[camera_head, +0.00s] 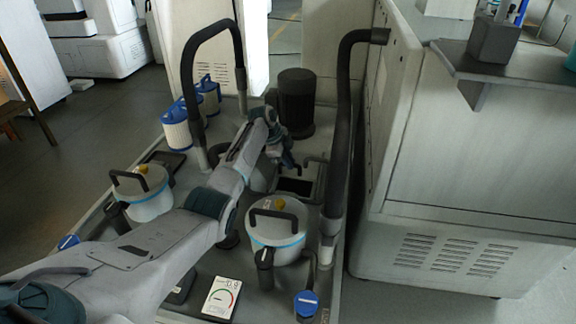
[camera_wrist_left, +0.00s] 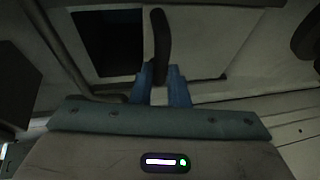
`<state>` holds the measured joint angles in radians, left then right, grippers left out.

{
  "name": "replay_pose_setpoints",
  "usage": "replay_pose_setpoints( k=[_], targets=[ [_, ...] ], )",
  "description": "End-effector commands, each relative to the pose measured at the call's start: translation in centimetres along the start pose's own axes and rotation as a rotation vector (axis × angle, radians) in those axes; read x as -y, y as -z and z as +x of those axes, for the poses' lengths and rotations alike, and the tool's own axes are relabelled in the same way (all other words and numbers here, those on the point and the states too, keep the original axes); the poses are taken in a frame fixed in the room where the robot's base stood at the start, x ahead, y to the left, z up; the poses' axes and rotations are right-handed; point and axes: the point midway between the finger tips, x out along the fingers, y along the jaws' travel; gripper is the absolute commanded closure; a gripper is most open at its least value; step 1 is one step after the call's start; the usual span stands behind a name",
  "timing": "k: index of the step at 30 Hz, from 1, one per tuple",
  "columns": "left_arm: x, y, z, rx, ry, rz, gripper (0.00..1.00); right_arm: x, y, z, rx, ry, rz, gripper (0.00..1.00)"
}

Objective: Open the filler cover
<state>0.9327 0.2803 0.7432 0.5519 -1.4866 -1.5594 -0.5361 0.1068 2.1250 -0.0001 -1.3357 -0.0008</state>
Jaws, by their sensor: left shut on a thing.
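The filler cover (camera_wrist_left: 195,48) shows in the left wrist view as a pale flat panel with a dark upright handle (camera_wrist_left: 158,45). A dark square opening (camera_wrist_left: 108,40) lies just left of the handle. My left gripper (camera_wrist_left: 163,85) has its blue fingers closed on the lower part of this handle. In the head view my left gripper (camera_head: 291,165) is low over the far part of the machine's deck, and its arm hides part of the cover. The dark opening (camera_head: 294,186) shows just in front of it there. My right gripper is not in view.
A lidded pot (camera_head: 277,232) stands in front of the opening, and another pot (camera_head: 142,192) is left of my arm. A black cylinder (camera_head: 296,103) stands behind. A thick dark hose (camera_head: 340,130) rises on the right beside the large grey cabinet (camera_head: 470,165).

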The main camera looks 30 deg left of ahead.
Motion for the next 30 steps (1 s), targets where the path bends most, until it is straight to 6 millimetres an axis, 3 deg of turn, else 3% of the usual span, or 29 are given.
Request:
replay_pose_setpoints(
  k=[9,10,13,23,30],
  targets=[
    [0.1,0.0,0.0,-0.001,0.0,0.0,1.0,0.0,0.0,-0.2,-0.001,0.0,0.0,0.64],
    [0.1,0.0,0.0,-0.001,0.0,0.0,0.82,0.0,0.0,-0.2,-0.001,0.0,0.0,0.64],
    [0.1,0.0,0.0,-0.001,0.0,0.0,0.64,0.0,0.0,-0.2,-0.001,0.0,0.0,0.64],
    [0.1,0.0,-0.4,0.0,0.002,0.001,0.64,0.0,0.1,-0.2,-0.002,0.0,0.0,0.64],
    [0.2,0.0,-4.2,0.001,0.005,0.002,0.64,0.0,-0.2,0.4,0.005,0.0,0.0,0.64]
  ],
)
